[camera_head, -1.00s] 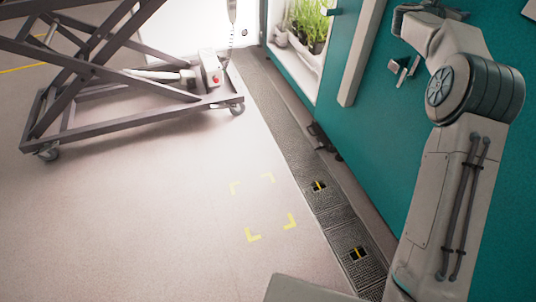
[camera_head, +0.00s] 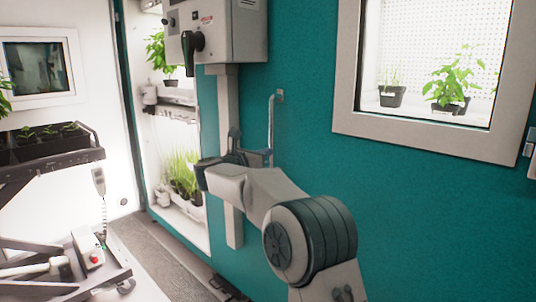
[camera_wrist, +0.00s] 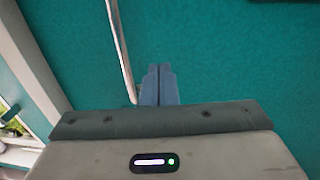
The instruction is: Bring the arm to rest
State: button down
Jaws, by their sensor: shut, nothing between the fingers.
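My arm (camera_head: 305,232) rises from the bottom of the head view and bends to the left in front of the teal wall. My gripper (camera_head: 236,140) is at its end, close to a thin metal bar on the wall. In the wrist view my gripper (camera_wrist: 158,72) shows its two fingers pressed together, with nothing between them. The fingers point at the plain teal wall (camera_wrist: 230,50). I cannot tell how far they are from the wall.
The thin metal bar (camera_head: 271,125) runs vertically beside my gripper; it also shows in the wrist view (camera_wrist: 121,50). A grey control box (camera_head: 228,32) with a dark handle hangs above left. A framed window (camera_head: 345,70) is at right. A lift cart (camera_head: 65,215) stands at left.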

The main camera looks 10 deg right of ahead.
jog(key=s+a+r+n+t+y+p, duration=0.1)
jog(key=a+r+n+t+y+p, duration=0.15)
jog(key=r+n+y, duration=0.4)
jog(key=s+a+r+n+t+y+p, duration=0.2)
jog(key=r+n+t, duration=0.1)
jog(key=n, duration=0.6)
jog(key=s+a+n+g+y+p, duration=0.25)
jog(key=s+n+y, duration=0.4)
jog(key=n, duration=0.45)
jog(key=s+d+f+n+g+p, duration=0.2)
jog(key=s+d+f+n+g, duration=0.2)
jog(key=s, duration=0.8)
jog(key=s+d+f+n+g+h+p, duration=0.1)
jog(key=s+d+f+n+g+p, duration=0.2)
jog(key=s+f+n, duration=0.4)
jog(key=s+d+f+n+g+h+p, duration=0.1)
jog(key=s+d+f+n+g+p, duration=0.2)
jog(key=s, duration=1.4)
notch_tip(320, 180, down, 3)
jog(key=d+n+g, duration=0.2)
jog(key=n+g, duration=0.1)
jog(key=n, duration=0.1)
jog(key=shift+r, duration=0.15)
jog(key=shift+w, duration=0.1)
